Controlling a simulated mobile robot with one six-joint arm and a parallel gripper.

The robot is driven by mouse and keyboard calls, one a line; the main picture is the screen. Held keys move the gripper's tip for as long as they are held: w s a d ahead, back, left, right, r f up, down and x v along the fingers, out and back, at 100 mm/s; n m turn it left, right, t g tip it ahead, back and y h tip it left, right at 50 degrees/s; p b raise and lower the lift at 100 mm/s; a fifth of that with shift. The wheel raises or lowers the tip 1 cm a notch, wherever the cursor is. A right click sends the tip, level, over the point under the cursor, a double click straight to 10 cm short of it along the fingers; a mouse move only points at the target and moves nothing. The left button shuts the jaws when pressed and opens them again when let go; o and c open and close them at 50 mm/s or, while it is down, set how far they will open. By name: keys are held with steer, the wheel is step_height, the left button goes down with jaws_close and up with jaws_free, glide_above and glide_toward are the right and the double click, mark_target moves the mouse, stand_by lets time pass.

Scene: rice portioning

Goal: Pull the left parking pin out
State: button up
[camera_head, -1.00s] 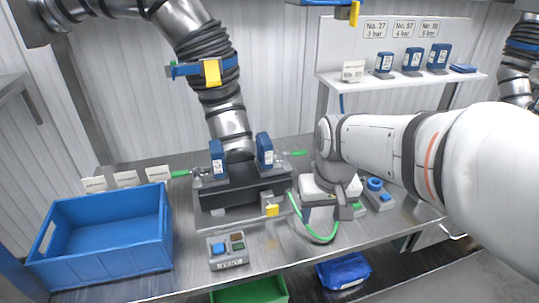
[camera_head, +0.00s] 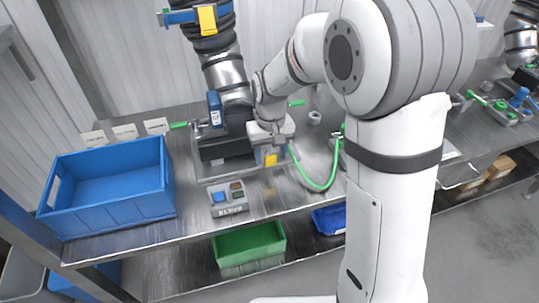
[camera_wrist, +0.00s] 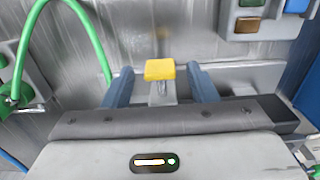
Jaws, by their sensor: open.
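A green-handled pin (camera_head: 178,125) sticks out at the left side of the dark housing (camera_head: 212,149) under the ribbed hose. Another green handle (camera_head: 296,103) shows at its right. Which part the task calls the left parking pin is not labelled. My gripper (camera_head: 270,157) is at the housing's right front, above the bench. In the wrist view, its two blue fingers (camera_wrist: 162,84) are apart, with a yellow-topped knob (camera_wrist: 160,70) on a grey stem between them. I cannot tell whether they touch it. The green-handled pin is not seen in the wrist view.
A blue crate (camera_head: 105,190) stands on the bench at the left. A small button box (camera_head: 228,198) is at the front edge. A green hose (camera_head: 322,186) loops right of my gripper. A green bin (camera_head: 250,245) sits below. The silver ribbed hose (camera_head: 228,75) hangs above.

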steer(key=shift+f, duration=0.65)
jaws_close()
